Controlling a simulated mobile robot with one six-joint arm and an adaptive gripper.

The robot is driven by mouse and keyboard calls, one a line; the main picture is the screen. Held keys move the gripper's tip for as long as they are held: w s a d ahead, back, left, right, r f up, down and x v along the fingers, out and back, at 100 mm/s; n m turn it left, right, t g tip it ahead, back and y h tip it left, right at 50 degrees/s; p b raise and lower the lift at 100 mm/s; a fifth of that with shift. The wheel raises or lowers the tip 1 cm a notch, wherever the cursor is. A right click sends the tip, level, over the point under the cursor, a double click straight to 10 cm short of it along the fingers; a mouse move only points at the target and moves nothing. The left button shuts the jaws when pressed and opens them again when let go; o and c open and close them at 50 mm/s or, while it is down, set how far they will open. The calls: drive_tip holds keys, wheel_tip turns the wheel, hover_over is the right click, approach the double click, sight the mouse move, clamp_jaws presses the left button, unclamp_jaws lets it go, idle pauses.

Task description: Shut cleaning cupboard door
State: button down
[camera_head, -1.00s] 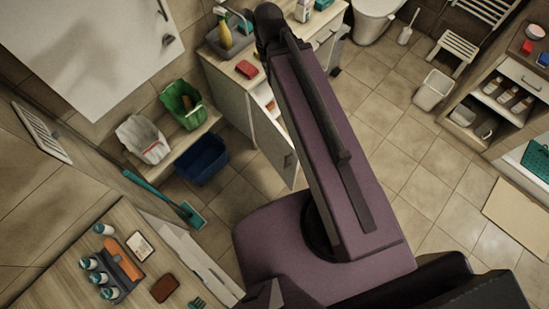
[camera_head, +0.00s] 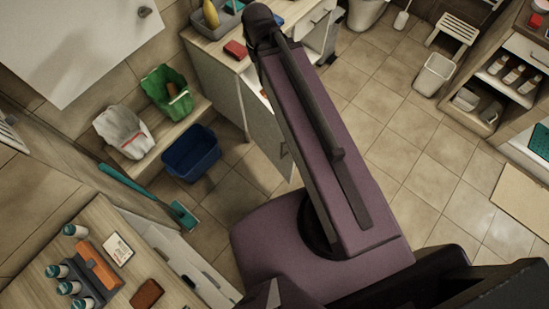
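A cupboard stands under the sink counter (camera_head: 208,42). Its pale door (camera_head: 263,132), with a dark handle, stands swung out from the front, partly hidden behind my purple arm. A gap shows between door and cupboard body. A large white panel with a small knob (camera_head: 75,40), like another cupboard door, is at the upper left. The frames do not label which is the cleaning cupboard. My arm reaches up the middle of the head view to a dark joint; my gripper is out of view.
A teal-headed brush (camera_head: 184,215) leans nearby. Open shelving (camera_head: 505,85) is at right. Tiled floor between is clear.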

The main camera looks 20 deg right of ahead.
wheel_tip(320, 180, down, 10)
drive_tip(key=b, duration=0.9)
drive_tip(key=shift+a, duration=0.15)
